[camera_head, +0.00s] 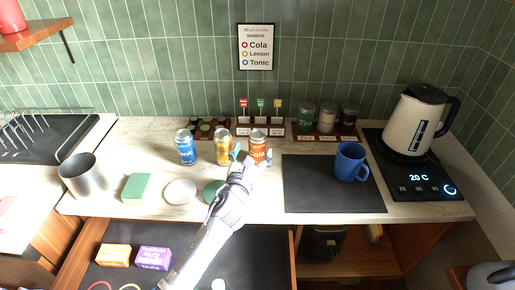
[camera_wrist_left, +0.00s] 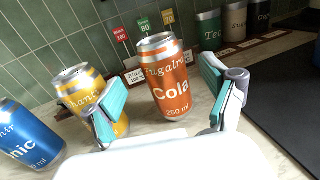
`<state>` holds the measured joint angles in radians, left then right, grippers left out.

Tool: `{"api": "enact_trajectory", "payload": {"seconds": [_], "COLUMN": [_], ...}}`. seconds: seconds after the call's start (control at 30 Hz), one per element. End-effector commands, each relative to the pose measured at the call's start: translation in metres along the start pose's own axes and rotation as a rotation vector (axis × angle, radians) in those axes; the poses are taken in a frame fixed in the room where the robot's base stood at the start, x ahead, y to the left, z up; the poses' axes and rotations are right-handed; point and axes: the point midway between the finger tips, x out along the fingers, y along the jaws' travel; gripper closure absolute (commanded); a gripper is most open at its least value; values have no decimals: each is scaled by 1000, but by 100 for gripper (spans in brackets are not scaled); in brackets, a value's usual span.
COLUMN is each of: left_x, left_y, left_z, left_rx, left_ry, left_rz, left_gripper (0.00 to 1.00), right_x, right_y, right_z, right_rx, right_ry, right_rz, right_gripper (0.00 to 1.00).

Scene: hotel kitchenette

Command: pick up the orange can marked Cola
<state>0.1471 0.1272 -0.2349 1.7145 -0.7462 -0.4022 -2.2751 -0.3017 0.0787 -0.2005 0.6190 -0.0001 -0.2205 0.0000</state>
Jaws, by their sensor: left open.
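The orange can marked Cola (camera_head: 258,145) stands upright on the counter, rightmost of three cans. In the left wrist view the Cola can (camera_wrist_left: 168,82) is between and a little beyond the fingers. My left gripper (camera_head: 250,158) is open, its fingers spread in front of the can; in the left wrist view the gripper (camera_wrist_left: 165,105) shows teal pads and holds nothing. A yellow can (camera_head: 223,148) stands just left of the Cola can, partly behind the left finger in the wrist view. A blue Tonic can (camera_head: 186,147) is farther left. My right gripper does not show.
Behind the cans are a rack with small signs (camera_head: 262,120) and canisters (camera_head: 327,118). Right are a dark mat (camera_head: 310,190), a blue mug (camera_head: 350,160) and a kettle (camera_head: 415,120). A metal cup (camera_head: 83,175) and green sponge (camera_head: 136,188) are left. An open drawer (camera_head: 200,262) lies below.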

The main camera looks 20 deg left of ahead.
Motion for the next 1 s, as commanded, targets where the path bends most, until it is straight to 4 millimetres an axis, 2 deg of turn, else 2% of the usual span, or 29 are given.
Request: {"api": "enact_trajectory", "payload": {"seconds": [0.2, 0.3, 0.57, 0.67, 1.0], "left_x": [34, 43, 46, 46, 46], "left_y": [-3, -4, -3, -3, -3], "left_z": [3, 2, 1, 1, 1], "left_rx": [-3, -3, -1, -1, -1], "left_ry": [-1, 0, -1, -1, 0], "left_rz": [1, 0, 0, 0, 0], "left_gripper": [15, 15, 15, 29, 85], "right_x": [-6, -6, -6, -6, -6], "right_y": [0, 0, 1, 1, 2], "right_z": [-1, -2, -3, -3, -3], "right_rx": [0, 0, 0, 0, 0], "right_ry": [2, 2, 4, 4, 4], "right_rz": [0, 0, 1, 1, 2], "right_gripper": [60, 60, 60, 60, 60]}}
